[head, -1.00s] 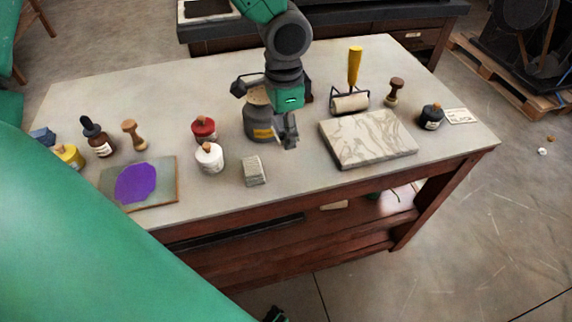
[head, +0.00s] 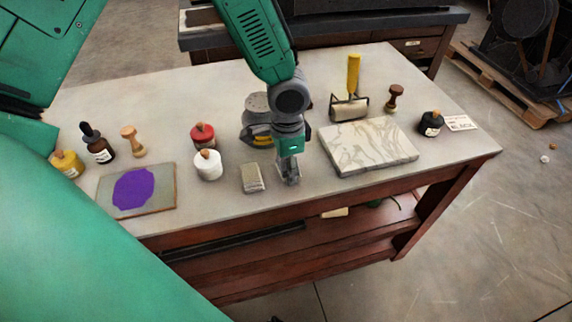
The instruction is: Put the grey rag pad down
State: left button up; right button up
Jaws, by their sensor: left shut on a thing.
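My left gripper (head: 289,178) is low over the front part of the table, pointing down, shut on a small grey thing. That thing is mostly hidden by the fingers; I take it for the grey rag pad. I cannot tell whether it touches the tabletop. A grey ridged block (head: 253,178) lies on the table just left of the gripper, apart from it. My right gripper is not in view.
A dark can with a yellow band (head: 258,130) stands behind the gripper. A white jar (head: 208,165) and red jar (head: 203,136) stand left. A marbled stone slab (head: 368,147) and roller (head: 350,106) are right. An inked slab (head: 166,197) lies far left. The front edge is close.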

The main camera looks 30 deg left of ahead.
pick_arm(q)
jog(key=shift+s+d, duration=0.1)
jog(key=shift+d, duration=0.55)
jog(key=shift+d+f, duration=0.1)
jog(key=shift+a+f, duration=0.25)
jog(key=shift+f, duration=0.05)
jog(key=shift+s+a+f, duration=0.1)
jog(key=shift+s+a, duration=0.05)
jog(key=shift+a, duration=0.25)
jog(key=o, duration=1.5)
jog(key=shift+f, duration=0.1)
jog(key=shift+c, duration=0.2)
jog(key=shift+f+b, duration=0.1)
jog(key=shift+b, duration=0.2)
jog(key=shift+d, duration=0.1)
